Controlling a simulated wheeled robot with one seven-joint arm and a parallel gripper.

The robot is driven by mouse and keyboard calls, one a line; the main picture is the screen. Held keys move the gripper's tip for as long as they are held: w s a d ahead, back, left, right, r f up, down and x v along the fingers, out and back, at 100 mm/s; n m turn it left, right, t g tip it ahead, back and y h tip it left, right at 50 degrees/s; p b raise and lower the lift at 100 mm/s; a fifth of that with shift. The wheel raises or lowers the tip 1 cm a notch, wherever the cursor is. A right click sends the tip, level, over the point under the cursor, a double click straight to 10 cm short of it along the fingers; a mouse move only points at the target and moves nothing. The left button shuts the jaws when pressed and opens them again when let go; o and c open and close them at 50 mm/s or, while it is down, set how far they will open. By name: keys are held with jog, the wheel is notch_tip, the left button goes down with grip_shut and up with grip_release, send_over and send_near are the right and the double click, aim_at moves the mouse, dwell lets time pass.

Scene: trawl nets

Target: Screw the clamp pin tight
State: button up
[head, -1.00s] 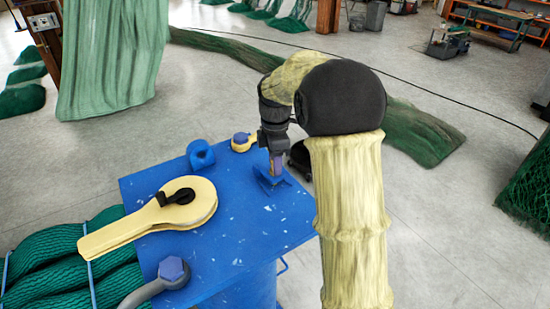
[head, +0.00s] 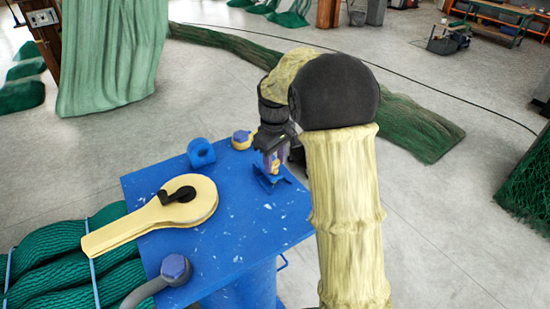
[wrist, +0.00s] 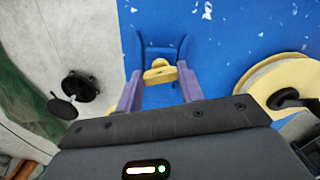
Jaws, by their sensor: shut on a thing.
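The clamp pin (wrist: 159,74) shows as a small yellow winged head between my two purple fingers in the wrist view. It also shows as a bit of yellow in the head view (head: 275,168). My gripper (head: 271,162) points down and is shut on the pin's head, one finger on each side. The pin sits at a small blue bracket (head: 269,183) with raised sides on the blue table top, and the bracket also shows just beyond the fingers in the wrist view (wrist: 163,50). The pin's shank and thread are hidden.
On the blue table (head: 230,238) lie a yellow, long-handled block (head: 190,203), a blue curved piece (head: 201,153), a small yellow part with a blue top (head: 242,139) and a grey shackle with a blue bolt (head: 175,268). Green netting (head: 60,270) lies at the left.

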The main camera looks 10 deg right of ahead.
jog(key=m, duration=0.5)
jog(key=shift+w+r+m+p, duration=0.1)
jog(key=shift+r+m+p, duration=0.15)
jog(key=shift+m+p, duration=0.05)
jog(key=m, duration=0.4)
jog(key=shift+a+m+p, duration=0.1)
jog(key=shift+m+p, duration=0.2)
jog(key=shift+p, duration=0.05)
jog(key=m+p, duration=0.1)
jog(key=m, duration=0.4)
jog(key=shift+w+a+r, duration=0.1)
jog(key=m+p, duration=0.1)
jog(key=m, duration=0.4)
jog(key=shift+p, duration=0.35)
jog(key=m+p, duration=0.2)
jog(key=m, duration=0.3)
jog(key=shift+w, duration=0.1)
jog(key=m+p, duration=0.3)
jog(key=m, duration=0.2)
jog(key=shift+w+r, duration=0.1)
jog(key=m+p, duration=0.3)
jog(key=m, duration=0.1)
jog(key=m+p, duration=0.1)
jog(key=m, duration=0.4)
jog(key=shift+p, duration=0.35)
jog(key=shift+f, duration=0.2)
